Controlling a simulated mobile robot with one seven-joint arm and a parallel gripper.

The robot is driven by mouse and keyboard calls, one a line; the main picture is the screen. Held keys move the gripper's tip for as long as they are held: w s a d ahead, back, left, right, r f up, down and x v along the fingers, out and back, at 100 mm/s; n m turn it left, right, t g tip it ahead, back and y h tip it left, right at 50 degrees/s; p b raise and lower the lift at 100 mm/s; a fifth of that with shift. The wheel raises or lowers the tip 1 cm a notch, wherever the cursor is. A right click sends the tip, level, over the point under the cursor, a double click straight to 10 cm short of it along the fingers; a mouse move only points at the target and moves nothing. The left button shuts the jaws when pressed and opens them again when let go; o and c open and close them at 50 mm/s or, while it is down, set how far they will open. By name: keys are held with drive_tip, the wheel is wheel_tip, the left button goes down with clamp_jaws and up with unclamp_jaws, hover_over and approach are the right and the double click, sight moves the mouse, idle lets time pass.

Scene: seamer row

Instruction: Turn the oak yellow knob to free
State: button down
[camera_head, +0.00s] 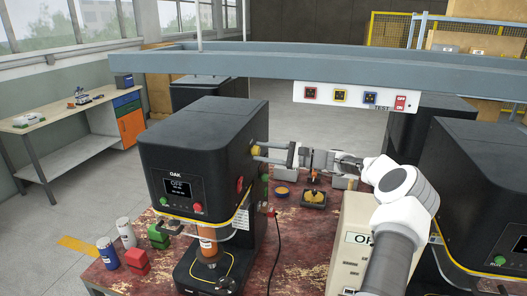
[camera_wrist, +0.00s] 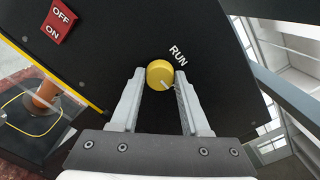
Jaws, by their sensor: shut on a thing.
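The OAK machine (camera_head: 195,150) is a black box with a small screen that appears to read OFF. Its yellow knob (camera_head: 254,151) sits on the right side face. In the wrist view the round yellow knob (camera_wrist: 159,73) lies between my fingertips, with a pale pointer line toward its lower right. The word RUN (camera_wrist: 178,55) is printed up and right of it; no "free" mark shows. My gripper (camera_head: 263,152) reaches the knob from the right and is shut on it, one finger on each side (camera_wrist: 160,80).
A red OFF/ON switch (camera_wrist: 59,22) is on the same black face. A grey beam (camera_head: 330,72) with a button panel (camera_head: 356,97) crosses above my arm. A second black machine (camera_head: 470,190) stands at the right. Cans and coloured blocks (camera_head: 135,261) stand at the front left.

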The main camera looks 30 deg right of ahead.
idle(0.4)
drive_tip(key=shift+c, duration=1.9)
unclamp_jaws()
drive_tip(key=b+v, duration=0.3)
drive_tip(key=v, duration=1.4)
drive_tip(key=shift+s+d+b, duration=0.2)
drive_tip(key=shift+b, duration=0.15)
drive_tip(key=shift+a, duration=0.1)
